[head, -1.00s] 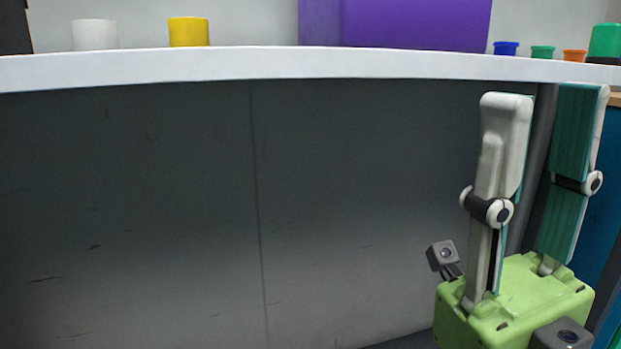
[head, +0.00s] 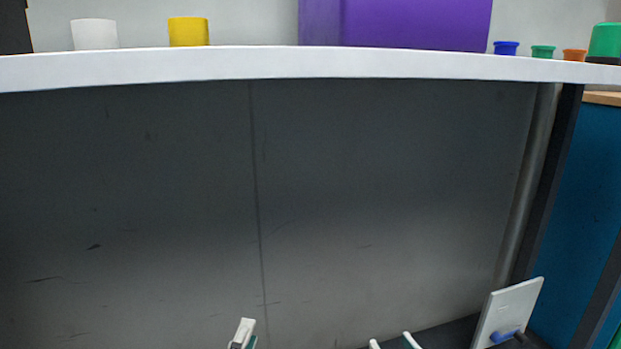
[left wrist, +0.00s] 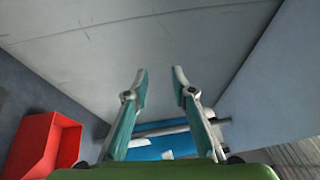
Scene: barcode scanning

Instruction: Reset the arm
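My left gripper (head: 243,335) shows only as a white and teal fingertip at the bottom edge of the head view. In the left wrist view my left gripper (left wrist: 159,72) has two teal fingers with pale tips, held apart with nothing between them. My right gripper (head: 392,342) shows as two pale fingertips at the bottom edge of the head view, apart, with nothing visible between them. The rest of both grippers is below the head view.
A white counter edge (head: 260,66) crosses the top, bearing a purple box (head: 395,22), white cup (head: 94,35), yellow cup (head: 189,32) and several small coloured items. A dark panel (head: 160,200) lies below. A white plate (head: 508,310) leans lower right. The left wrist view shows a red bin (left wrist: 40,145).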

